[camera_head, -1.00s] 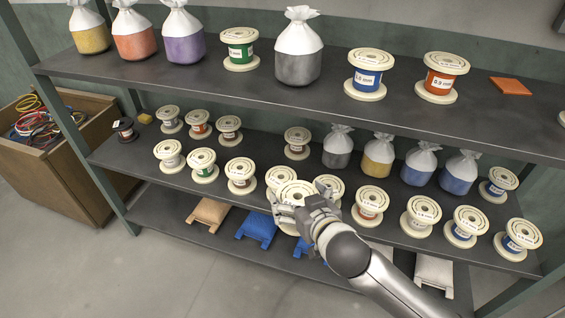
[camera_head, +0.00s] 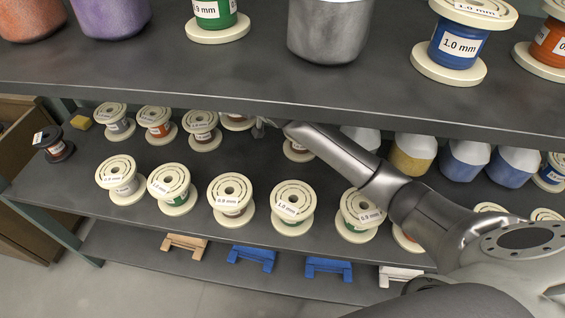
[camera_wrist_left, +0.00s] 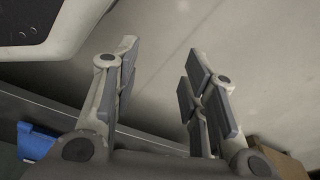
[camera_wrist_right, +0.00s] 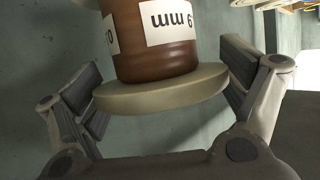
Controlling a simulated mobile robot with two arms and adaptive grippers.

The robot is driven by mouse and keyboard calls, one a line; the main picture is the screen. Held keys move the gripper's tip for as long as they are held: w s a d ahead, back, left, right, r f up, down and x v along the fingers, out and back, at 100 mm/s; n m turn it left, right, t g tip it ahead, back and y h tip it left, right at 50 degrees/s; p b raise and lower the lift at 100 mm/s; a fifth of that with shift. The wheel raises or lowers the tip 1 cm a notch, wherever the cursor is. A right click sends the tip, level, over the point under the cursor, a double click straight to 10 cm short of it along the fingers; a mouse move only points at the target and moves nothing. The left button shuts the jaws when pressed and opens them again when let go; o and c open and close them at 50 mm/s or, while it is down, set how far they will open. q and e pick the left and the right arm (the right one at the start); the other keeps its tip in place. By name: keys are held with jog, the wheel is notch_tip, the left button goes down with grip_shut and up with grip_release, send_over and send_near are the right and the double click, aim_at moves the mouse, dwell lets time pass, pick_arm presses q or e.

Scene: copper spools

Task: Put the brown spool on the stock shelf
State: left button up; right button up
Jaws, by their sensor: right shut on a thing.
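My right gripper (camera_head: 262,127) reaches in under the upper shelf to the back row of the middle shelf (camera_head: 140,222). In the right wrist view its fingers (camera_wrist_right: 163,75) are shut on the cream flange of the brown spool (camera_wrist_right: 160,63), which has a white label. In the head view only part of the spool (camera_head: 238,122) shows, left of the gripper; the upper shelf's edge hides its top. Whether it touches the middle shelf I cannot tell. My left gripper (camera_wrist_left: 160,75) is open and empty; the head view does not show it.
Spools stand close left of the held one (camera_head: 203,130) and to its right (camera_head: 298,150). A front row of spools (camera_head: 231,200) lies below my right arm. The upper shelf (camera_head: 180,75) is close above.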

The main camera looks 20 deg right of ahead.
aim_at(240, 121)
notch_tip(240, 121, down, 4)
jog(key=shift+s+f+b, duration=0.1)
jog(key=shift+b, duration=0.35)
pick_arm(q)
jog(key=w+r+b, duration=0.1)
jog(key=w+r, duration=0.3)
jog(key=r, duration=0.2)
jog(key=shift+d, duration=0.3)
pick_arm(e)
jog(key=shift+f, duration=2.6)
jog(key=shift+f, duration=0.15)
jog(key=o, duration=1)
pick_arm(q)
jog(key=shift+w, duration=0.1)
